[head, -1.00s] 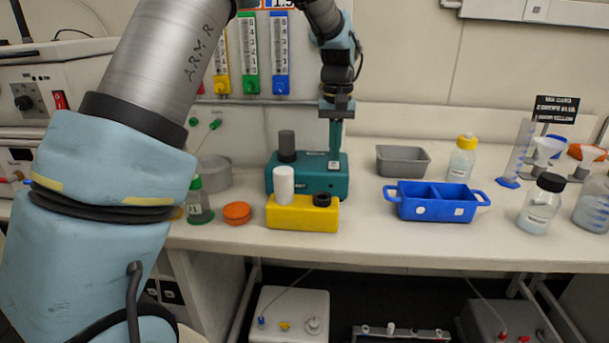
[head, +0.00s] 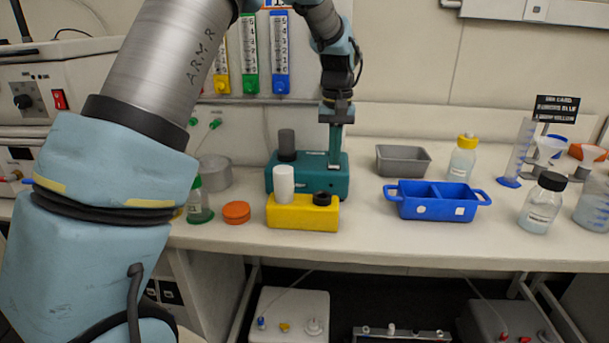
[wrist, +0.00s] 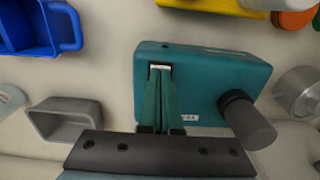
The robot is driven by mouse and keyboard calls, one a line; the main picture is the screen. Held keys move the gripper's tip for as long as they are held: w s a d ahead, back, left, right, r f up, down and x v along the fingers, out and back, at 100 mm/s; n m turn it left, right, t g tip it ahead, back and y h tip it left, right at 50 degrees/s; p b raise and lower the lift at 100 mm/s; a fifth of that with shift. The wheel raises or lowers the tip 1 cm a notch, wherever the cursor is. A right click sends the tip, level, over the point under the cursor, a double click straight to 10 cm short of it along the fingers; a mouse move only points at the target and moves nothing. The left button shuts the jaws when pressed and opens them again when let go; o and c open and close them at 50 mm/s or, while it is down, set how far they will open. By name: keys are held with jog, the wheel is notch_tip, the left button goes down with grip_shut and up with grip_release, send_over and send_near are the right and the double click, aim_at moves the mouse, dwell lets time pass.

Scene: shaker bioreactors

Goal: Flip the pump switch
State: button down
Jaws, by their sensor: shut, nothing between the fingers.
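The pump is a teal box (head: 300,182) with a dark grey cylinder (head: 287,143) on top, standing at the back of the bench. In the wrist view the teal box (wrist: 215,72) fills the upper middle, with the grey cylinder (wrist: 248,118) at its lower right. My gripper (head: 336,164) points straight down over the right part of the box top, its teal fingers shut and empty. In the wrist view the fingertips (wrist: 160,72) are at a small white patch, seemingly the switch (wrist: 160,67), mostly hidden by them. I cannot tell whether they touch it or which way it is set.
A yellow block (head: 300,215) with a white cylinder and black ring stands in front of the pump. A blue two-part tray (head: 435,214) and a grey bin (head: 403,160) are to its right. An orange lid (head: 237,211) and a green-capped bottle (head: 199,205) are left.

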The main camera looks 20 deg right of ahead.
jog(key=shift+f, duration=0.15)
notch_tip(320, 180, up, 7)
jog(key=p, duration=0.6)
dwell(0.3)
jog(key=a+f+n, duration=0.2)
jog(key=a, duration=2)
jog(key=s+a+f+n+t, duration=0.1)
jog(key=s+a+f, duration=0.2)
jog(key=s+a, duration=0.8)
jog(key=a, duration=0.3)
jog(key=shift+a+n+t, duration=0.3)
jog(key=shift+a+n, duration=0.05)
jog(key=shift+n, duration=0.05)
